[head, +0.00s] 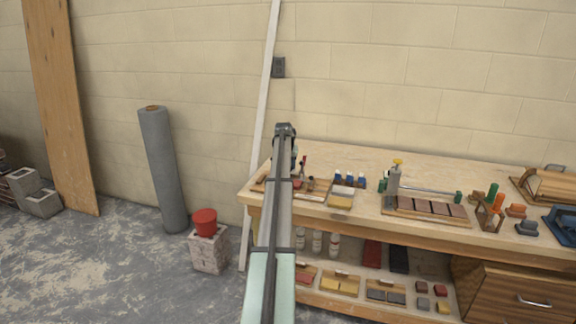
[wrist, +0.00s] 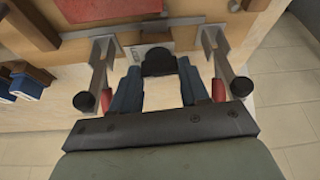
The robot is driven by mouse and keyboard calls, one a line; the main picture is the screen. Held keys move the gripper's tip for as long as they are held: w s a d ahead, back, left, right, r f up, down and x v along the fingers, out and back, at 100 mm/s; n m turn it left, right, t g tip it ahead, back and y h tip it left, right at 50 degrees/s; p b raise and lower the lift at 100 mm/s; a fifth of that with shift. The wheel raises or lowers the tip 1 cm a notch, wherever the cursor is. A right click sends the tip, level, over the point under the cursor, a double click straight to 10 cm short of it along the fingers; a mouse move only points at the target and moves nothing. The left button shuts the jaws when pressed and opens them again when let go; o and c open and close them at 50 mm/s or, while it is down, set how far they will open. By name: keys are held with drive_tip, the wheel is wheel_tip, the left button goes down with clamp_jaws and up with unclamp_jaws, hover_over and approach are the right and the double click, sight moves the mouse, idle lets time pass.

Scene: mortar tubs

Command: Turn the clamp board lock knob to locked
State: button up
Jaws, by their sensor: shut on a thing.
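The clamp board (wrist: 80,50) shows in the wrist view as a light wooden panel, with a metal clamp arm (wrist: 99,75) at left and another (wrist: 222,65) at right. A black lock knob (wrist: 158,62) sits between them, in front of a small pale label. My gripper (wrist: 158,68) has its two dark blue fingers on either side of the knob and is shut on it. The fingers partly hide the knob's sides, and I cannot read its setting. In the head view my own arm hides the gripper and knob.
Red-handled parts (wrist: 219,90) flank my fingers closely.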

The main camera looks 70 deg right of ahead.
drive_tip(key=shift+m, duration=0.5)
drive_tip(key=o, duration=1.1)
drive_tip(key=shift+c, duration=0.2)
drive_tip(key=v, duration=1.3)
drive_tip(key=shift+w+r, duration=0.3)
drive_tip(key=shift+r, duration=0.1)
drive_tip(key=shift+a, duration=0.1)
